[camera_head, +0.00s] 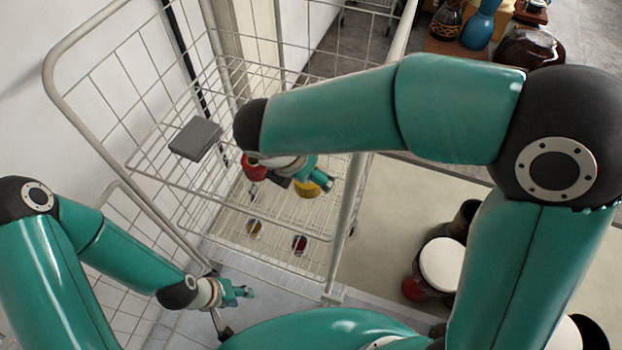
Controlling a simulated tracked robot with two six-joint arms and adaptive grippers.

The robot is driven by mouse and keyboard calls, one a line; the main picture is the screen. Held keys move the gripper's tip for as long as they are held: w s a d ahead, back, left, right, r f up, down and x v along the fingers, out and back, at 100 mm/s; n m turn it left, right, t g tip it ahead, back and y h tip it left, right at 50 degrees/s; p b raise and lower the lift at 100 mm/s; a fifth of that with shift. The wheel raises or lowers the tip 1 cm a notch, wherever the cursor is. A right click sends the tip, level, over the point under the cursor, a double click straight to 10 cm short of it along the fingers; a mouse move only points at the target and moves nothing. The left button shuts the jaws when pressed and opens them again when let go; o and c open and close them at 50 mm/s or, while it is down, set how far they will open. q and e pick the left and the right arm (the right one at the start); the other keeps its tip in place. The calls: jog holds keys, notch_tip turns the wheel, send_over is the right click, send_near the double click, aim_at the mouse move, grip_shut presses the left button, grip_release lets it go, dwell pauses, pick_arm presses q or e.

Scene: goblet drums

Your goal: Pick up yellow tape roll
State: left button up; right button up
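A yellow roll (307,189) lies on the middle wire shelf, partly hidden by my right gripper. My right gripper (322,178) reaches in from the right, just above and beside the yellow roll. Its fingers are small here, and I cannot tell whether they touch the roll or how wide they stand. A red roll (253,170) sits to the left, partly behind my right wrist. My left gripper (243,292) is low at the left, in front of the rack, with its fingers apart and nothing between them.
The white wire rack (340,240) has posts and side grids close to both arms. A grey box (195,138) sits on its upper shelf. Another yellow roll (254,228) and a dark red one (299,245) are lower down. Goblet drums (442,264) stand on the floor right.

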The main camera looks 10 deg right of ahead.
aim_at(309, 181)
jog(key=x, duration=0.5)
jog(key=shift+a+f+p, duration=0.15)
jog(key=shift+a+p, duration=0.05)
jog(key=shift+p, duration=0.1)
jog(key=c, duration=1.2)
